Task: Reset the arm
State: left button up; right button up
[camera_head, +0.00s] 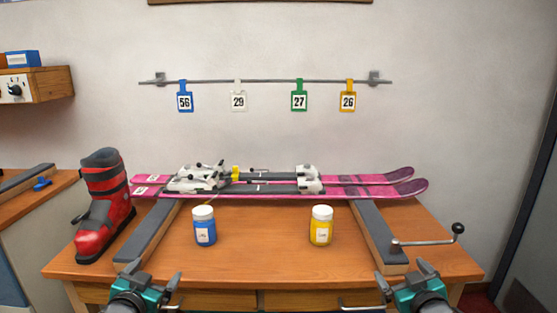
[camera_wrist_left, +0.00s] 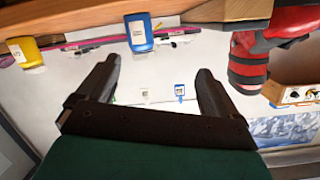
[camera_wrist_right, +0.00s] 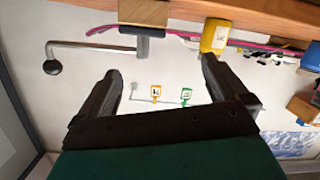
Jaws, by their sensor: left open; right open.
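My left gripper (camera_head: 150,275) is at the bottom left of the head view, in front of the bench's front edge. Its two fingers stand apart with nothing between them in the left wrist view (camera_wrist_left: 157,85). My right gripper (camera_head: 405,277) is at the bottom right of the head view, also by the front edge. It is open and empty in the right wrist view (camera_wrist_right: 157,85). Neither gripper touches anything on the bench.
A pair of pink skis (camera_head: 380,190) lies across two dark supports on the wooden bench (camera_head: 265,265). A red boot (camera_head: 104,205) stands left. A blue jar (camera_head: 204,226) and a yellow jar (camera_head: 321,226) stand in front. A crank handle (camera_head: 430,241) sticks out at right.

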pick_arm(q)
jog(key=s+d+f+g, duration=0.1)
jog(key=s+d+f, duration=0.2)
jog(key=s, duration=0.6)
jog(key=s+d+f+g+h, duration=0.1)
jog(key=s+d+f+g, duration=0.1)
jog(key=s+d+f, duration=0.2)
jog(key=s+d+f+n+g+h, duration=0.1)
jog(key=s+d+f, duration=0.2)
jog(key=s+f, duration=0.5)
jog(key=s, duration=0.7)
jog(key=shift+s+d+g, duration=0.25)
jog(key=shift+d+g, duration=0.05)
jog(key=shift+g, duration=0.1)
pick_arm(e)
jog(key=s+a+f+g, duration=0.1)
jog(key=s+a+f, duration=0.2)
jog(key=s, duration=0.6)
jog(key=s+a+f+g+y, duration=0.1)
jog(key=s+a+f+g, duration=0.1)
jog(key=s+a+f, duration=0.2)
jog(key=s+a+f+m+g+y, duration=0.1)
jog(key=s+a+f, duration=0.2)
jog(key=s+f, duration=0.5)
jog(key=s, duration=0.7)
jog(key=shift+s+a+g, duration=0.25)
jog(key=shift+g, duration=0.15)
